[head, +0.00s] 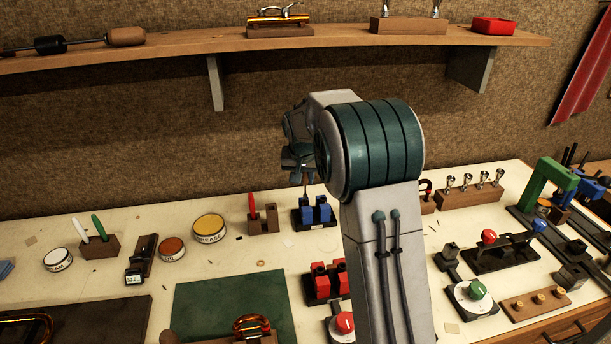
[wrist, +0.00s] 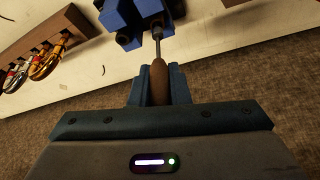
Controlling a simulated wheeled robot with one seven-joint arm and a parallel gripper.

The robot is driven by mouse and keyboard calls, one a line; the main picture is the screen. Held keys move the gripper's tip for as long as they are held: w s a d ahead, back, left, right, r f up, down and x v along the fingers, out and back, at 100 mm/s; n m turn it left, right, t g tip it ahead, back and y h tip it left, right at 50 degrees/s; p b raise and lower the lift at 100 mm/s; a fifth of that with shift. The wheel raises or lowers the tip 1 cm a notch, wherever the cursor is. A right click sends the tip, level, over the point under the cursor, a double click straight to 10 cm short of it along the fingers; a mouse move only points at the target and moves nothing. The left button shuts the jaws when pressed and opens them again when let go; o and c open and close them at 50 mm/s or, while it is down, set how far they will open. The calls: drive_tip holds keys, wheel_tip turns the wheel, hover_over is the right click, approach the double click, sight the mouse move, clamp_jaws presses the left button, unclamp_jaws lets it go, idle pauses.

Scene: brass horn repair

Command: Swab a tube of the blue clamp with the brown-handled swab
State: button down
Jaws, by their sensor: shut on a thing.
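The brown-handled swab (wrist: 160,88) is in my gripper (wrist: 159,80), whose teal fingers close on either side of its handle in the wrist view. Its thin metal rod points away from the fingers to the blue clamp (wrist: 133,18). The rod's end meets a dark tube opening on the clamp; how deep it sits cannot be told. In the head view my gripper (head: 302,163) is above the blue clamp (head: 316,212), which stands on a dark base on the bench. The rod shows there as a thin line below the fingers; my arm hides part of the scene.
A red clamp (head: 326,282) stands in front of the blue one. A wooden block with a red-handled tool (head: 253,206) is just left. A mouthpiece rack (head: 469,195) stands to the right. The wall shelf (head: 340,36) runs above. The green mat (head: 225,300) has bare room.

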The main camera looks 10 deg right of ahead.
drive_tip(key=shift+r, duration=0.1)
idle(0.3)
drive_tip(key=shift+r+p, duration=1.3)
drive_tip(key=shift+r, duration=0.7)
drive_tip(key=shift+r+p, duration=1.5)
drive_tip(key=shift+r, duration=0.7)
drive_tip(key=shift+f, duration=0.1)
